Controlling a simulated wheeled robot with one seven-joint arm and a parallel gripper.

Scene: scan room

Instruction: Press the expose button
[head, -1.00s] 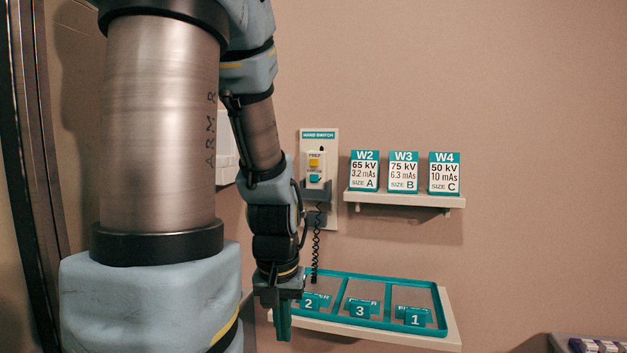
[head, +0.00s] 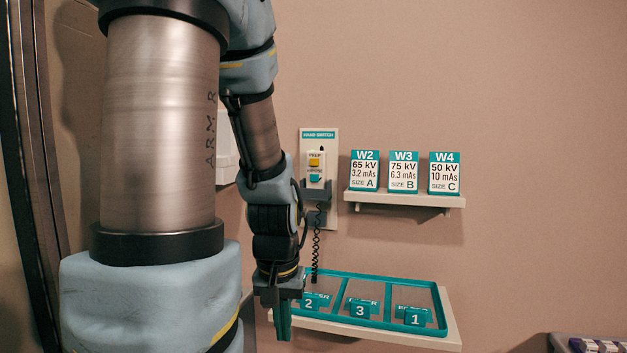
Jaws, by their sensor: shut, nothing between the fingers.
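The hand switch (head: 316,166) sits in a dark holder on a pale wall plate labelled HAND SWITCH. It has a yellow PREP button (head: 315,161) above a teal EXPOSE button (head: 315,178). A black coiled cord hangs from it. My gripper (head: 283,328) points down, below and left of the switch and apart from it, at the left end of the tray shelf. Its fingers are shut and hold nothing that I can see. My arm covers the wall just left of the switch plate.
A shelf (head: 405,199) right of the switch bears cards W2 (head: 364,171), W3 (head: 403,172) and W4 (head: 444,173). Below, a teal tray (head: 440,318) holds number tags 2, 3 and 1 on a pale shelf (head: 400,338). The wall in front of the switch is clear.

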